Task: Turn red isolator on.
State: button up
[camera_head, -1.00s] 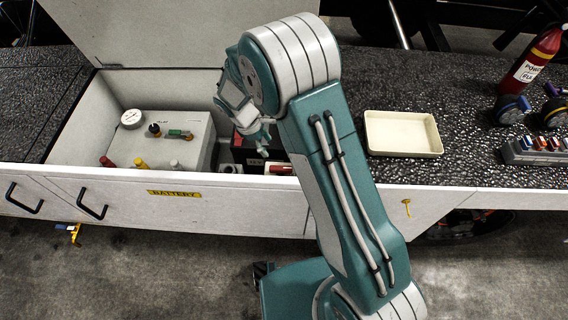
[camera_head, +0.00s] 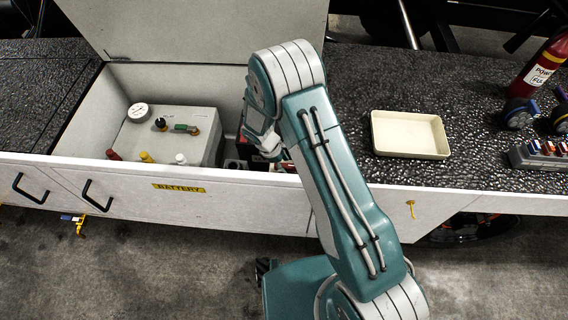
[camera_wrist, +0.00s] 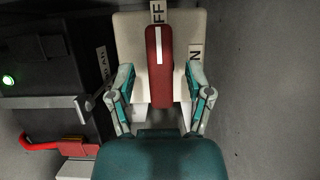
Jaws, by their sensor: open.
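The red isolator handle (camera_wrist: 158,65) shows in the wrist view as a long red bar with a white stripe, on a pale plate (camera_wrist: 130,40). Its stripe points up to a partly cut-off label ending in "FF" (camera_wrist: 157,12); a label ending in "N" (camera_wrist: 196,60) is on the right. My gripper (camera_wrist: 159,84) is open, one finger on each side of the handle, with visible gaps. In the head view my gripper (camera_head: 272,150) is down at the open battery compartment, and my arm mostly hides the isolator area.
A dark battery box (camera_wrist: 50,75) with a green light, a metal bar and a red cable lies left of the isolator. A grey wall (camera_wrist: 265,90) is on the right. In the head view, a grey tank (camera_head: 190,125) with a gauge stands left in the compartment; an empty tray (camera_head: 410,153) lies right.

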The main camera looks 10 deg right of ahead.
grip_shut()
jog(key=shift+m, duration=0.4)
jog(key=m, duration=0.2)
jog(key=m+g+y, duration=0.1)
jog(key=shift+w+f+m+g, duration=0.1)
jog(key=shift+m+g, duration=0.2)
jog(key=shift+m, duration=0.1)
jog(key=m+g+y, duration=0.1)
jog(key=m, duration=0.3)
jog(key=shift+d+m, duration=0.1)
jog(key=shift+m, duration=0.2)
jog(key=m+g+y, duration=0.1)
jog(key=m, duration=0.3)
jog(key=shift+y, duration=0.4)
jog(key=m, duration=0.2)
jog(key=m+y, duration=0.1)
jog(key=m, duration=0.1)
jog(key=shift+d+m+y, duration=0.1)
jog(key=shift+m+y, duration=0.2)
